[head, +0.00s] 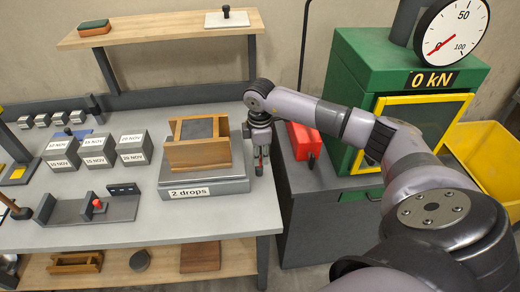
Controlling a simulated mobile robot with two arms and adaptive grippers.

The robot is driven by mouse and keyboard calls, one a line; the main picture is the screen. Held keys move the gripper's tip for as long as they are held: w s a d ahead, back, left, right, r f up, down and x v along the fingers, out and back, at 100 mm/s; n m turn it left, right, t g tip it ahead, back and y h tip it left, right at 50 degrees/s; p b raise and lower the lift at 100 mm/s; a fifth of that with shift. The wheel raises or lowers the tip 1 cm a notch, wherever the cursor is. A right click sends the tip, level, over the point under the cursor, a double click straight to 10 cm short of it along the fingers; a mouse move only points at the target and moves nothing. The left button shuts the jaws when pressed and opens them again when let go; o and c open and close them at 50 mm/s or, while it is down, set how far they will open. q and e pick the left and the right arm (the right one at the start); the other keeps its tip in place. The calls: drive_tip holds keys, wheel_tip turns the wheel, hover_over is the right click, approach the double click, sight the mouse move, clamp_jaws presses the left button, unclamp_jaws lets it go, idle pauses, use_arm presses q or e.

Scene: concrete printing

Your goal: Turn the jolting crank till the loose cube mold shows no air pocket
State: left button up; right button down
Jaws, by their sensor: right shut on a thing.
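The wooden cube mold (197,155) stands upright on the jolting table (222,187), a grey plate whose front label reads "2 drops". Dark grey concrete (197,128) fills the mold's top, and I cannot make out an air pocket at this size. My right gripper (259,157) points down at the right side of the jolting table, beside the mold. It is shut on the crank handle (257,162), of which only a little red shows; the rest of the crank is mostly hidden. My left gripper is out of view.
Several dated grey cubes (95,160) stand left of the mold. A grey fixture with a red knob (98,204) lies in front. The green press (375,60) reads "0 kN" at right, near a red box (302,141) and a yellow bin (490,160). A shelf (160,32) spans the back.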

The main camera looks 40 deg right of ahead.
drive_tip(key=c, duration=1.5)
unclamp_jaws()
drive_tip(key=shift+r, duration=0.1)
drive_tip(key=r, duration=1.1)
drive_tip(key=shift+s+a+r, duration=0.15)
drive_tip(key=shift+s+r, duration=0.05)
drive_tip(key=shift+r, duration=0.2)
